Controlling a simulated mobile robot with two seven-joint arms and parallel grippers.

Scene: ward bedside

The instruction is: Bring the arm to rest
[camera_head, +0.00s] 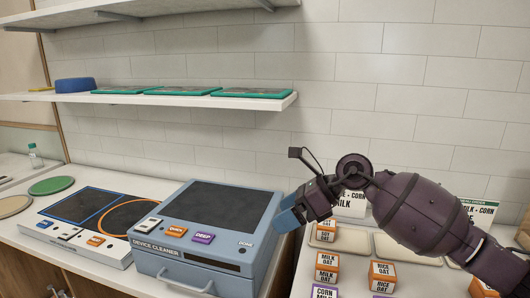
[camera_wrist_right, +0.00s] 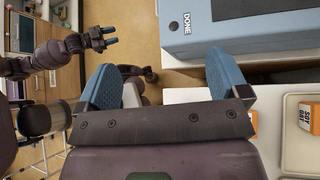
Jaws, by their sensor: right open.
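My right arm comes in from the right in the head view. Its gripper (camera_head: 287,212) is in the air beside the right edge of the blue-grey device cleaner (camera_head: 190,275). In the right wrist view this gripper (camera_wrist_right: 165,78) has its two blue fingers wide apart with nothing between them. The cleaner shows at the top of that view (camera_wrist_right: 195,32), apart from the fingers as far as I can tell.
Labelled boxes, such as an orange rice oat box (camera_head: 382,277), stand on the right counter near a pale tray (camera_head: 392,247). A pad unit (camera_head: 60,243) with a blue square and an orange ring lies left of the cleaner. A shelf (camera_head: 265,103) with green trays hangs above.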

